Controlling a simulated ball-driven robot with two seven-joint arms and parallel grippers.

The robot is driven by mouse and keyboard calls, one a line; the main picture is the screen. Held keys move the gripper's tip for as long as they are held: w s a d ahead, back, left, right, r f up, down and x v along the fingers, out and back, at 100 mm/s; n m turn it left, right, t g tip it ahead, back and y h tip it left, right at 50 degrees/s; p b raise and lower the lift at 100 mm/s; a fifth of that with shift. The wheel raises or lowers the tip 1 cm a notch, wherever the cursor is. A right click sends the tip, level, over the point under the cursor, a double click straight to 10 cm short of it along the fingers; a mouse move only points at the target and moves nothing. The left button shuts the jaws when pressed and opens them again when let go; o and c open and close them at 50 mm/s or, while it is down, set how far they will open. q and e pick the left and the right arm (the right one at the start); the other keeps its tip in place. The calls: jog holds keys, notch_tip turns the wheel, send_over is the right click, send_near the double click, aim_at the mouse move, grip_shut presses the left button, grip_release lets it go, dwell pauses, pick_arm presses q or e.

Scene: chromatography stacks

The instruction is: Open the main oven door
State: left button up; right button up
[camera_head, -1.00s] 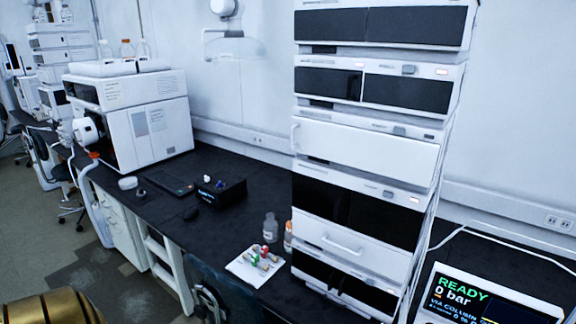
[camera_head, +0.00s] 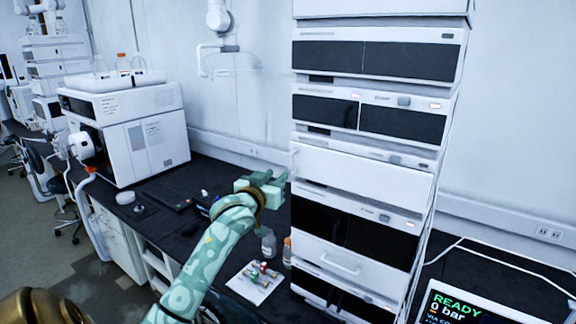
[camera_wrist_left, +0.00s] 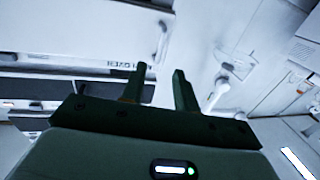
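The main oven door (camera_head: 360,175) is a plain white panel in the middle of the tall instrument stack. It looks shut. In the left wrist view the white door panel (camera_wrist_left: 75,28) shows upside down, with a "MAIN OVEN" label at its edge. A slim upright handle (camera_wrist_left: 162,42) sits near the end of the panel. My left gripper (camera_head: 282,181) is just left of the stack, near the door's left edge. In the left wrist view its fingers (camera_wrist_left: 160,72) are apart with nothing between them, pointing toward the handle side. My right gripper is not in view.
Other modules with dark windows (camera_head: 385,122) stand above and below the door. A lower drawer (camera_head: 345,262) has a handle. Bottles (camera_head: 268,246) and a white tray with vials (camera_head: 252,285) stand on the black bench below my left arm. A display (camera_head: 480,305) is at bottom right.

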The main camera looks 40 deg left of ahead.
pick_arm(q)
jog(key=x, duration=0.9)
grip_shut()
